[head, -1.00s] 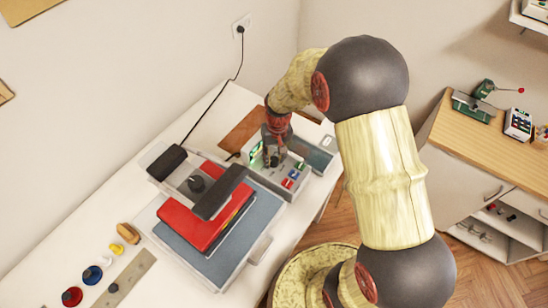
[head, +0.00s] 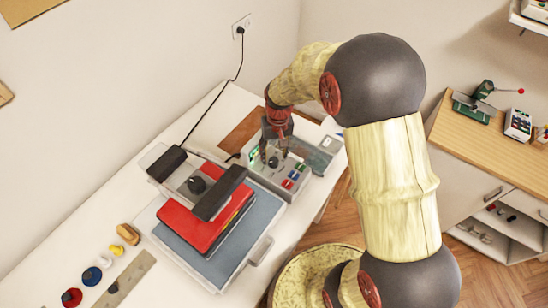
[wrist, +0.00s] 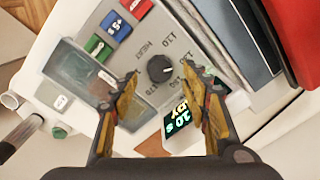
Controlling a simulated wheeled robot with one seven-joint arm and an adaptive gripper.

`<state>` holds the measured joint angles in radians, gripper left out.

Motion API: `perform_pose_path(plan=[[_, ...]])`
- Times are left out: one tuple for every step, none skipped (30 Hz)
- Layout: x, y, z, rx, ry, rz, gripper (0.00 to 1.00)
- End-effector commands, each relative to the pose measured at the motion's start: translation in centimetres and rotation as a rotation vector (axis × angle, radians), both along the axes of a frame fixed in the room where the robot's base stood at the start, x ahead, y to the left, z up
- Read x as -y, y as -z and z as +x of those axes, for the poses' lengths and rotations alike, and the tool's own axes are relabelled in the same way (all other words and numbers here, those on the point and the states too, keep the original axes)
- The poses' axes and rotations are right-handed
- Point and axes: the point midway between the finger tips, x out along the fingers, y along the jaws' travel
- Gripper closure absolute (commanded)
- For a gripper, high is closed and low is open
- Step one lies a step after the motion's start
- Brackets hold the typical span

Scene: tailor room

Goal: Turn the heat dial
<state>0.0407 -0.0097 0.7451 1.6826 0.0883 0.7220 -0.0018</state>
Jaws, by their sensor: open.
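The heat dial is a round black knob (wrist: 160,69) on a grey control panel (wrist: 187,25) in the wrist view, with the word HEAT and temperature numbers around it. In the head view the dial (head: 273,161) shows just below my gripper tips. My gripper (wrist: 160,82) is open, one finger on each side of the dial in the picture, apart from it. In the head view my gripper (head: 274,150) points down over the control box. I cannot tell the exact height of the fingertips above the panel.
A lit display (wrist: 180,122), blue, red and green buttons (wrist: 115,25) and a clear flap (wrist: 82,70) surround the dial. The press with its red pad (head: 190,222) stands close by. Spools (head: 92,275) lie at the table's front left.

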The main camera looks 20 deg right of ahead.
Motion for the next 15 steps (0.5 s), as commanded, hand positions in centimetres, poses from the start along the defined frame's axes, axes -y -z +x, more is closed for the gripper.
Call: perform_pose_path(plan=[[0.1,-1.3,0.1,0.005,0.000,-0.001,0.53],[0.1,-1.9,0.2,0.006,0.000,-0.001,0.53],[0.2,-2.7,0.1,0.004,0.000,0.000,0.53],[0.2,-3.3,0.1,0.005,0.000,-0.001,0.53],[0.2,-4.0,0.1,0.005,0.000,0.000,0.53],[0.3,-4.7,0.1,0.004,0.000,0.000,0.53],[0.3,-5.2,0.1,0.004,0.000,0.000,0.53],[0.3,-5.7,0.0,0.003,0.000,0.000,0.53],[0.4,-6.3,0.1,0.003,0.000,0.000,0.53],[0.4,-6.7,0.1,0.003,0.000,0.000,0.53],[0.4,-7.1,0.1,0.002,0.000,0.000,0.53],[0.4,-7.5,0.0,0.002,0.000,0.000,0.53],[0.5,-7.7,0.0,0.002,0.000,0.000,0.53],[0.5,-8.0,0.0,0.002,0.000,0.000,0.53],[0.5,-8.2,0.0,0.001,0.000,0.000,0.53]])
